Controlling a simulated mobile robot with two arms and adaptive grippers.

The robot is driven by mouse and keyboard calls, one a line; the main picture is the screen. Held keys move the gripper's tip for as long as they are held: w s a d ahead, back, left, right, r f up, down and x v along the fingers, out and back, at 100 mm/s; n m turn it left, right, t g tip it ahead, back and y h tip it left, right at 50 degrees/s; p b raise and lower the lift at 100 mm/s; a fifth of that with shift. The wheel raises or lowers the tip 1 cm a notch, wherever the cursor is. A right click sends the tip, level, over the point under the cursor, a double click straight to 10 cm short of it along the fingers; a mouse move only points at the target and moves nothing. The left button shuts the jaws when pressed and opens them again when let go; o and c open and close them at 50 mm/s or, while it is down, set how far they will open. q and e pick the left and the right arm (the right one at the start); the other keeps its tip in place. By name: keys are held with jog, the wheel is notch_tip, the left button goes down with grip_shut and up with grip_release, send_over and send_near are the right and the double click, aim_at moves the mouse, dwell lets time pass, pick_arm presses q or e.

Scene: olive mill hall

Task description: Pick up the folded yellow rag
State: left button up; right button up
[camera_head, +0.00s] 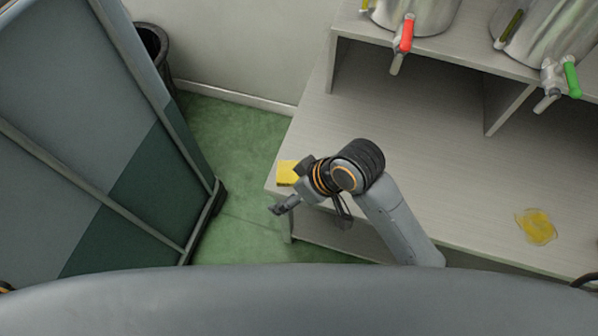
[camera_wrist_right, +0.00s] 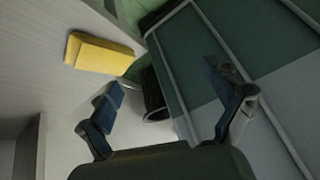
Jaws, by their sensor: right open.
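The folded yellow rag (camera_head: 287,172) lies on the left end of the grey bench top, close to its edge, in the head view. My right gripper and wrist hide part of it there. In the right wrist view the whole rag (camera_wrist_right: 100,53) shows at the upper left as a flat folded block. My right gripper (camera_head: 312,210) is beside the rag at the bench's left end. Its fingers (camera_wrist_right: 172,108) are spread wide with nothing between them, and the rag lies outside them, beyond the left finger. My left gripper is not in the head view.
The bench (camera_head: 450,170) carries metal vats with a red tap (camera_head: 404,36) and a green tap (camera_head: 571,78) on its upper shelf. A yellow puddle-like patch (camera_head: 536,227) lies at right. A partition panel (camera_head: 120,150) and a dark bin (camera_head: 154,48) stand left, with green floor between.

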jog(key=w+a+r+n+g+h, duration=0.1)
jog(key=w+a+n+g, duration=0.15)
jog(key=a+n, duration=0.25)
jog(key=r+n+h, duration=0.1)
jog(key=n+h, duration=0.1)
jog(key=h, duration=0.3)
send_over(285, 175)
jog(key=d, duration=0.3)
jog(key=f, duration=0.5)
jog(key=w+f, duration=0.1)
jog(key=f, duration=0.2)
jog(key=shift+d, duration=0.15)
jog(key=shift+d+f, duration=0.2)
jog(key=shift+f, duration=2.45)
jog(key=c, duration=1.2)
